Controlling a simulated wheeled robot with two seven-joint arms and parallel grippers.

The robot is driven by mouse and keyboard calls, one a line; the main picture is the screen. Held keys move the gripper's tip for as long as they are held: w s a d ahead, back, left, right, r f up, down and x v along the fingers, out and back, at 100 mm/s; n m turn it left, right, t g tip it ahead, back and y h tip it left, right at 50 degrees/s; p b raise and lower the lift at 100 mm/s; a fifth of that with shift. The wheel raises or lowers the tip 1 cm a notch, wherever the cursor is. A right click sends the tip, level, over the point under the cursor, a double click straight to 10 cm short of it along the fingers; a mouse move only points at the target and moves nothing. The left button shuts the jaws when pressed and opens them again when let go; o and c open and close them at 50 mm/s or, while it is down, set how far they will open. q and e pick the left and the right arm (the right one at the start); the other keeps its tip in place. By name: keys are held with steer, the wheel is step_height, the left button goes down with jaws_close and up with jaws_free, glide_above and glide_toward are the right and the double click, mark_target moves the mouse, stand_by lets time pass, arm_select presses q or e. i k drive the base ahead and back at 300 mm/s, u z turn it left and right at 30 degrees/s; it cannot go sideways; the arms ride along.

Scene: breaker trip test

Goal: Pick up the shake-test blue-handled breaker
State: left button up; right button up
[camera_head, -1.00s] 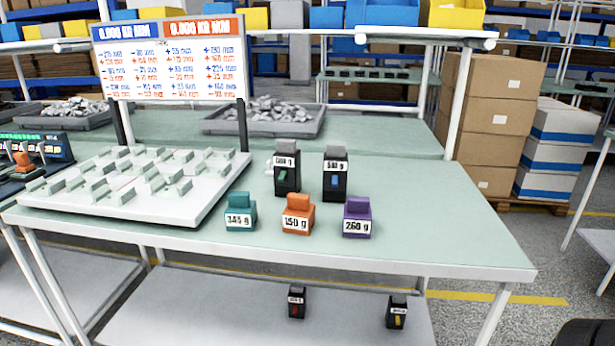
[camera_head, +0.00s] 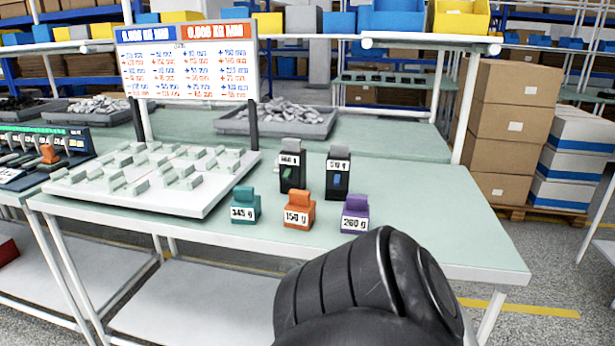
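The blue-handled breaker (camera_head: 338,177) stands upright on the light green table. It is a black block with a small blue handle on its front and a white label on top. A similar black breaker with a green handle (camera_head: 290,170) stands just left of it. My black arm (camera_head: 365,285) rises at the bottom right of centre, in front of the table. It hides part of the table's front edge and the lower shelf. Neither gripper shows, and nothing is seen touching the blue-handled breaker.
Teal (camera_head: 245,204), orange (camera_head: 299,209) and purple (camera_head: 355,212) weights stand in a row before the breakers. A white slotted board (camera_head: 210,203) lies left. A sign (camera_head: 190,65) and grey tray (camera_head: 325,128) are behind. The table's right part is clear.

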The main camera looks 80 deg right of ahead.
mark_target(337, 163)
steer(key=k, duration=0.45)
steer(key=z, duration=1.15)
